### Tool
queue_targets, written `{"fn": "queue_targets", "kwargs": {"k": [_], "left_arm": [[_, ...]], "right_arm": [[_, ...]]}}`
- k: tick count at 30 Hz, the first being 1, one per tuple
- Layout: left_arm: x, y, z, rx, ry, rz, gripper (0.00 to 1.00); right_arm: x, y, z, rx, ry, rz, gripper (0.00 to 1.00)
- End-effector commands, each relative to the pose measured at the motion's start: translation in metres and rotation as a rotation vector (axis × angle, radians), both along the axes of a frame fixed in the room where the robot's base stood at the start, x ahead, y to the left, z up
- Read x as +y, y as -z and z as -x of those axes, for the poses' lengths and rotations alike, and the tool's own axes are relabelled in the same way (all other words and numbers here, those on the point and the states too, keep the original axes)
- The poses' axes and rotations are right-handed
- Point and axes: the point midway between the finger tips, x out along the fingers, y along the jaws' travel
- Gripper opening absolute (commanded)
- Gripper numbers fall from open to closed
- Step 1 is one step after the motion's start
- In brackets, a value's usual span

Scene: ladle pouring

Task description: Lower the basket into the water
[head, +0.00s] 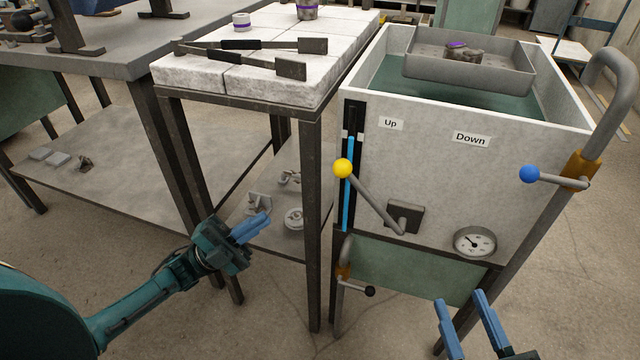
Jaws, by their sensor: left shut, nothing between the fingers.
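The metal basket (468,73) hangs above the water (400,84) inside the white tank (450,150). A dark lump with a purple top (461,53) sits in it. A lever with a yellow knob (343,168) is on the tank's front, tilted up and left near the "Up" label (391,123). The "Down" label (471,139) is to its right. My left gripper (262,222) is shut and empty, left of and below the yellow knob. My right gripper (463,298) is open and empty below the gauge, low in the picture.
A blue-knobbed valve handle (530,174) sticks out at the tank's right. A black-knobbed valve (369,291) is below. A gauge (475,242) is on the tank front. A brick-topped table (250,85) with tongs (250,55) stands left, its leg close to my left gripper.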

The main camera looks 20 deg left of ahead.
Motion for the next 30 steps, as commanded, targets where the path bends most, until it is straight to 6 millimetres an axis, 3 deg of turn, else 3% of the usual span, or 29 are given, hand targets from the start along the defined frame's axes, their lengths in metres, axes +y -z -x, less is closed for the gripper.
{"fn": "queue_targets", "kwargs": {"k": [8,21,30], "left_arm": [[-0.011,-0.008,-0.006,-0.001,0.001,0.002,0.0],[-0.076,-0.056,-0.045,-0.003,0.002,0.003,0.0],[-0.1,-0.073,-0.06,0.001,0.001,0.002,0.0]], "right_arm": [[0.0,0.0,0.0,0.001,0.0,0.0,0.36],[0.0,0.003,0.0,0.004,0.0,-0.004,0.36],[0.0,0.0,-0.001,0.001,-0.003,-0.018,0.36]]}}
